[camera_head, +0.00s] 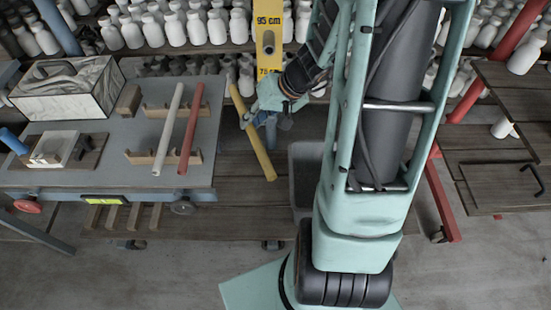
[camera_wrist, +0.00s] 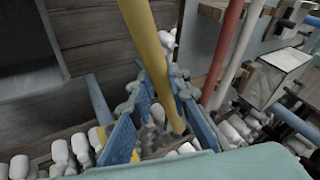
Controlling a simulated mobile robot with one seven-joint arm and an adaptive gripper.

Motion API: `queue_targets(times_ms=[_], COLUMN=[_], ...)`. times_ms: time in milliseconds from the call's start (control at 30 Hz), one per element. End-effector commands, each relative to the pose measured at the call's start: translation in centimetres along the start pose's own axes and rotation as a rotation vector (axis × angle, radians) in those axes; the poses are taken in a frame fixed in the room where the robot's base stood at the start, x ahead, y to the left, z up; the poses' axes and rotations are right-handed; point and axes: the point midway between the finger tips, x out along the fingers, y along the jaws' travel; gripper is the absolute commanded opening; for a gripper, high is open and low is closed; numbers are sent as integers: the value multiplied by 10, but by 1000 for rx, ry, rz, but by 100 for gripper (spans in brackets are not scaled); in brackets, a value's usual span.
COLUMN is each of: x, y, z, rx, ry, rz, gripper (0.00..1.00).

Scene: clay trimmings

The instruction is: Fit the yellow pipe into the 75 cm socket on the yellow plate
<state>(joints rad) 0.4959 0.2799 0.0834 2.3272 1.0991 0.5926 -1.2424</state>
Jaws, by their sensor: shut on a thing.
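The yellow pipe (camera_head: 262,155) is tilted, its upper end to the left near the yellow plate and its lower end toward me. My gripper (camera_head: 247,118) is shut on it partway along its upper half. In the wrist view the pipe (camera_wrist: 150,45) runs between the blue finger pads of my gripper (camera_wrist: 162,100). The yellow plate (camera_head: 268,22) stands upright at the back, with a "95 cm" label above a dark round socket and a partly covered "75" label lower down. The 75 cm socket itself is hidden behind my gripper and arm. The pipe is apart from the visible socket.
A grey cart (camera_head: 60,180) at left holds a white pipe (camera_head: 168,130) and a red pipe (camera_head: 190,130) on wooden rests, and a marbled box (camera_head: 70,90). Shelves of white bottles (camera_head: 200,28) line the back. A grey bin (camera_head: 303,175) stands beside my arm.

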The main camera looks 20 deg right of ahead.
Motion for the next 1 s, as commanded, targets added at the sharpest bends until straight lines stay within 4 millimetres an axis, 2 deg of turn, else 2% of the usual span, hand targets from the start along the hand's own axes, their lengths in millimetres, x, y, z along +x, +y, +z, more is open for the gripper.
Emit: queue_targets(times_ms=[33, 600, 800, 1000], x=[17, 85, 94, 94], y=[14, 100, 114, 117], z=[7, 39, 43, 44], rx=[23, 275, 323, 337], ry=[13, 145, 174, 183], rz=[2, -2, -5, -7], gripper=[0, 0, 0, 0])
